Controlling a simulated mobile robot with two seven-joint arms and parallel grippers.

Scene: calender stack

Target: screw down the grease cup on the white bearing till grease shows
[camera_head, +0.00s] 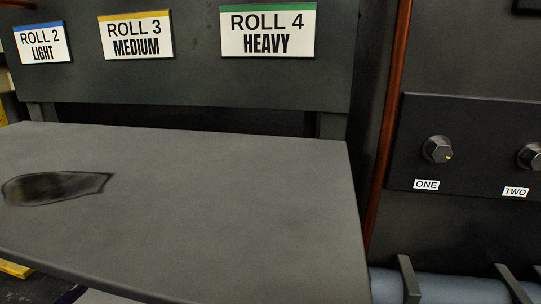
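No white bearing and no grease cup that I can identify show in the head view. The first (437,149) sits above a label ONE (426,185) and has a small yellow mark. The second (531,156) sits above a label TWO (515,191) and is cut by the right edge. I cannot tell what these parts are. Neither gripper is in view.
A grey flat table (230,215) fills the lower left, mostly bare, with a dark patch (55,188) on it. Behind it, signs read ROLL 2 LIGHT (42,43), ROLL 3 MEDIUM (136,36) and ROLL 4 HEAVY (267,31). A pale blue-grey roller (450,286) lies lower right.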

